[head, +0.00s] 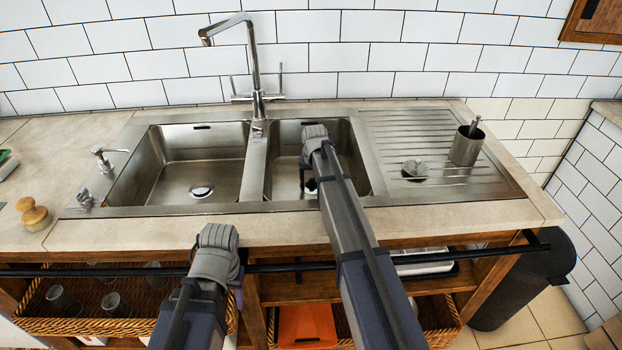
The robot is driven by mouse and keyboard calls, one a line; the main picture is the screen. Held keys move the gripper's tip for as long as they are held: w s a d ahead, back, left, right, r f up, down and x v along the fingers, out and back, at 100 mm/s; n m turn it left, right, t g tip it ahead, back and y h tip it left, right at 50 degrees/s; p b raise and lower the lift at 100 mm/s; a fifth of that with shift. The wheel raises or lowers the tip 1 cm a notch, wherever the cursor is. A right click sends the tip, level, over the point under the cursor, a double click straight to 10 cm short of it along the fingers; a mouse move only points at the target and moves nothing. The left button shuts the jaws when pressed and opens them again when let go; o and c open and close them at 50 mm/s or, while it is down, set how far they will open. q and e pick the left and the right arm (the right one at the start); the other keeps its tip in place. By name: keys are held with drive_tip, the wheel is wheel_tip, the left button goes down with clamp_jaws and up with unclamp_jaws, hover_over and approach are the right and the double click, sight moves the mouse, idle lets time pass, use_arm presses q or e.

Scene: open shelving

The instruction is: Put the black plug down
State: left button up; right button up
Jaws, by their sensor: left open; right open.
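A small black object (311,186), which looks like the black plug, is low in the right basin (358,178) of the steel sink. My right arm partly covers it, and I cannot tell whether it lies on the basin floor or over the drain. My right gripper (307,174) points down into this basin, right by the black object. It is open; its fingers are mostly hidden by its own wrist. My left gripper (238,296) is open and hangs in front of the counter, below its edge and away from the sink.
The left basin (165,165) is empty, with a drain (201,190). The faucet (257,90) stands behind the divider. A round strainer (415,170) and a metal cup (467,145) are on the drainboard. A black rail (400,262) runs along the counter front.

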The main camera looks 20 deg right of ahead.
drive_tip(key=shift+d+r+p, duration=0.1)
drive_tip(key=shift+r+p, duration=0.2)
drive_tip(key=shift+r, duration=0.2)
use_arm(q)
wheel_tip(320, 180, up, 12)
drive_tip(key=p, duration=1.1)
drive_tip(key=shift+r, duration=0.15)
use_arm(e)
drive_tip(key=v, duration=1.2)
drive_tip(key=shift+a, duration=0.25)
use_arm(q)
drive_tip(key=shift+r, duration=0.15)
